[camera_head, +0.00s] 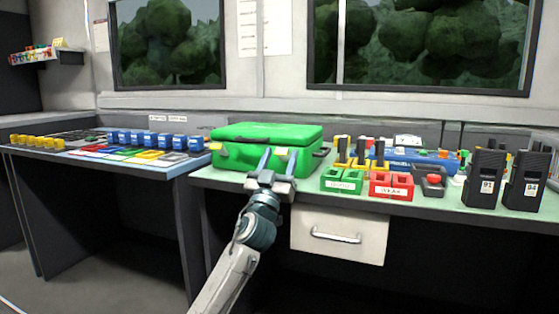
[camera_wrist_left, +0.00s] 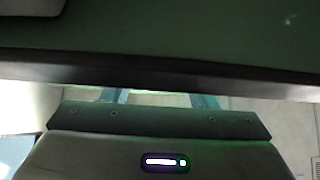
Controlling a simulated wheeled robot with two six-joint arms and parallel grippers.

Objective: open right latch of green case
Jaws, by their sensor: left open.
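The green case (camera_head: 265,132) stands closed at the left end of the pale green bench. Its front carries two yellowish latches: the left latch (camera_head: 217,148) is in clear view, and the right latch (camera_head: 281,152) shows between my left gripper's fingers. My left gripper (camera_head: 278,159) is open in front of the case's right half, one finger on each side of the right latch. Whether it touches the latch cannot be told. In the left wrist view its blue fingers (camera_wrist_left: 160,98) reach under a dark edge, and their tips are hidden. My right gripper is not in view.
A white drawer (camera_head: 339,235) hangs below the bench. A blue table (camera_head: 130,165) with blue and yellow items stands at left. A dark edge (camera_wrist_left: 160,72) crosses the wrist view.

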